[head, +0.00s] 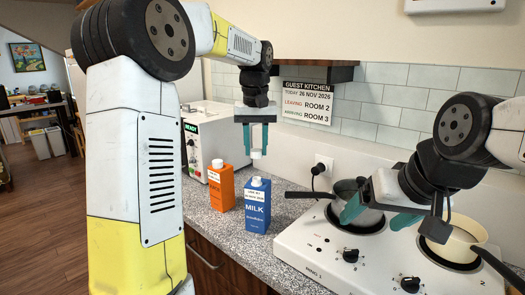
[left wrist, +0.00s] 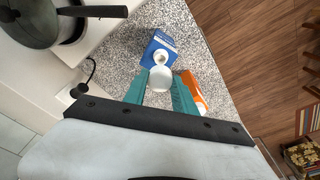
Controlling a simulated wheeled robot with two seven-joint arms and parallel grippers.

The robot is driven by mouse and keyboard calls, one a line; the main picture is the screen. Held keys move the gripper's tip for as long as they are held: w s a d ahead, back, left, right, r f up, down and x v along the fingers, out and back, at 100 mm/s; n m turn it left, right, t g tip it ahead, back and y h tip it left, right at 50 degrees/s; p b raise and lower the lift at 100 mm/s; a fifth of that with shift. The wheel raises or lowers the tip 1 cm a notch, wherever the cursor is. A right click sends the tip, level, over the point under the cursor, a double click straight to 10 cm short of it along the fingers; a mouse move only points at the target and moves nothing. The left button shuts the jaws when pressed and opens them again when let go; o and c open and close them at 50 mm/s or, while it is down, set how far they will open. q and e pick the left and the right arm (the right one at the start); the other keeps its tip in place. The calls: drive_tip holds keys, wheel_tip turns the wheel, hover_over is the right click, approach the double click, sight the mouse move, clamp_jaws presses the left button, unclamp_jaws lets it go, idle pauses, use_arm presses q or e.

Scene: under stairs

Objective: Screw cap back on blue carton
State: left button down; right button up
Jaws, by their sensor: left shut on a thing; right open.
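The blue milk carton (head: 257,212) stands upright on the speckled counter, with a white round spout (head: 256,181) on its top. My left gripper (head: 256,149) points down above it, shut on a small white cap (head: 256,154). The cap is apart from the spout, with a clear gap below it. In the left wrist view the cap (left wrist: 161,78) sits between the teal fingertips, and the blue carton (left wrist: 153,48) with its spout shows just beyond.
An orange carton (head: 221,191) with a white top stands close left of the blue one. A white hob (head: 340,262) with a pot (head: 358,206) and a cream pan (head: 456,244) fills the right. A white appliance (head: 208,130) stands behind. The counter's front edge is near the cartons.

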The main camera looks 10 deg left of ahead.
sight(257, 178)
use_arm(q)
drive_tip(key=shift+f, duration=2.95)
drive_tip(key=shift+f, duration=0.2)
